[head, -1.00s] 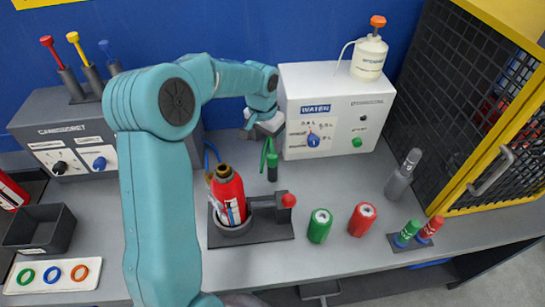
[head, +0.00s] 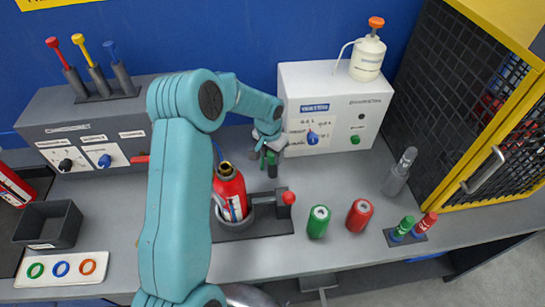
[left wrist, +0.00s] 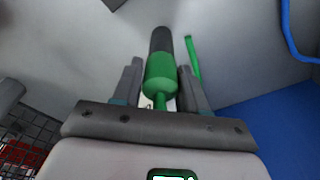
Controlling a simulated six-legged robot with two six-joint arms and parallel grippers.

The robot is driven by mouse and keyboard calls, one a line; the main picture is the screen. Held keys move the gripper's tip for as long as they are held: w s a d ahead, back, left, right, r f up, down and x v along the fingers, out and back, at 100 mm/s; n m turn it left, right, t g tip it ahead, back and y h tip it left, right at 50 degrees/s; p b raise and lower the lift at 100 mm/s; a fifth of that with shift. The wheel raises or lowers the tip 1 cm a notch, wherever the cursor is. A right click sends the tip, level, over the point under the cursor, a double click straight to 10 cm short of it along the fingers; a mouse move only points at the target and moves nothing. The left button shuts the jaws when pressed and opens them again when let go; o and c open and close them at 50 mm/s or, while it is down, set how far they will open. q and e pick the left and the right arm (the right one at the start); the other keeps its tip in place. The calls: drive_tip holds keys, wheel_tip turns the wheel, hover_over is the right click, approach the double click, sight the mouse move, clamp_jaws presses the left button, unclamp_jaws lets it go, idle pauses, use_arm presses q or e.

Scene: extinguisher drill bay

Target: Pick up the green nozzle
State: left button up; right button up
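The green nozzle (head: 271,158) stands upright on the bench with a dark lower part, just in front of the white WATER box. In the left wrist view the green nozzle (left wrist: 161,76) lies between the two fingers of my left gripper (left wrist: 160,82), its thin end toward the palm. A narrow gap seems to show on each side, so the fingers look open around it. In the head view my left gripper (head: 268,143) is over the nozzle's top and partly hides it. My right gripper is not in view.
A thin green strip (left wrist: 193,58) is close beside the nozzle. A red extinguisher (head: 230,192) stands in a dark holder (head: 262,222) at front left. The white WATER box (head: 335,108) is behind. Green (head: 318,221) and red (head: 360,214) cans stand at front right.

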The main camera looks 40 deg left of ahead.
use_arm(q)
drive_tip(key=shift+w+f, duration=0.1)
drive_tip(key=shift+f, duration=0.05)
drive_tip(key=c, duration=0.6)
